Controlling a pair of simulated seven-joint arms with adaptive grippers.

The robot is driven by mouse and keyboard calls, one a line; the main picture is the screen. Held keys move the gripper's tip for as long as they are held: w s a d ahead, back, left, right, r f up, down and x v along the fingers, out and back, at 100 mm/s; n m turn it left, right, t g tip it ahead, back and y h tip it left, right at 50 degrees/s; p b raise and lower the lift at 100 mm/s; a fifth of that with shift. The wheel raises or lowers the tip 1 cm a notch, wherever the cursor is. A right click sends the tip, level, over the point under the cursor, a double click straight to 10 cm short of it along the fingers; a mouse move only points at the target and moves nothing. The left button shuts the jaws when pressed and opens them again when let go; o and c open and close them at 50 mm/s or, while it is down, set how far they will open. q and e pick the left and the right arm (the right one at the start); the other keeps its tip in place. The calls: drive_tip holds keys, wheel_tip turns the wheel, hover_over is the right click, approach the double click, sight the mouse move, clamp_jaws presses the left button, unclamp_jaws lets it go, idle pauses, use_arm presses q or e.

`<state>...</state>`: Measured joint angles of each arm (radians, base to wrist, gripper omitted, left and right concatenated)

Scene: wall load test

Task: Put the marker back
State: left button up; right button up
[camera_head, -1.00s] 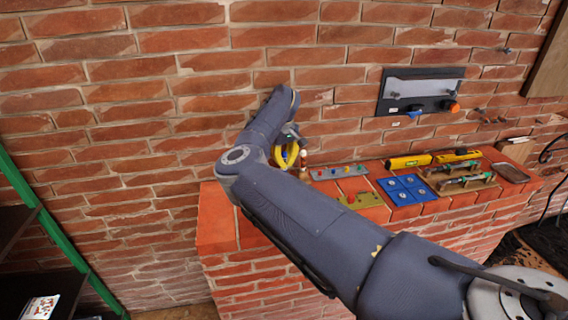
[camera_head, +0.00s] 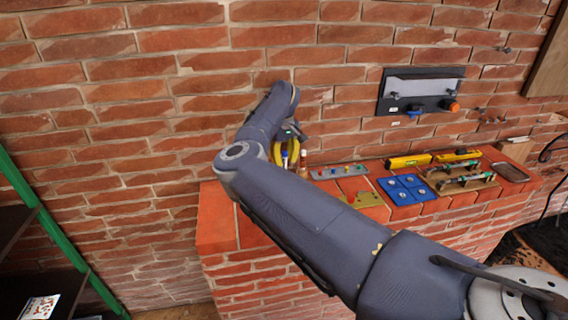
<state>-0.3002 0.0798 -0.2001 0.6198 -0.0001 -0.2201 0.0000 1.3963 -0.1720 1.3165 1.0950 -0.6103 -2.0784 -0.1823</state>
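My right arm reaches in from the lower right, and its gripper (camera_head: 287,151) is over the left part of the brick ledge, close to the wall. Its yellow fingers point down. A slim blue and white marker (camera_head: 285,160) shows upright between or just in front of the fingers. It is small and partly hidden, so I cannot tell whether the fingers grip it or only stand around it. My forearm hides what is below. My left gripper is not in view.
The brick ledge (camera_head: 218,215) carries a small bottle (camera_head: 303,158) beside the gripper, a grey strip with coloured knobs (camera_head: 338,172), a blue four-part panel (camera_head: 405,188), a yellow level (camera_head: 408,161) and a dark tray (camera_head: 510,172). A black wall panel (camera_head: 421,91) hangs above.

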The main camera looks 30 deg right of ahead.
wheel_tip(320, 180, up, 11)
drive_tip(key=shift+f, duration=0.1)
idle(0.3)
idle(0.4)
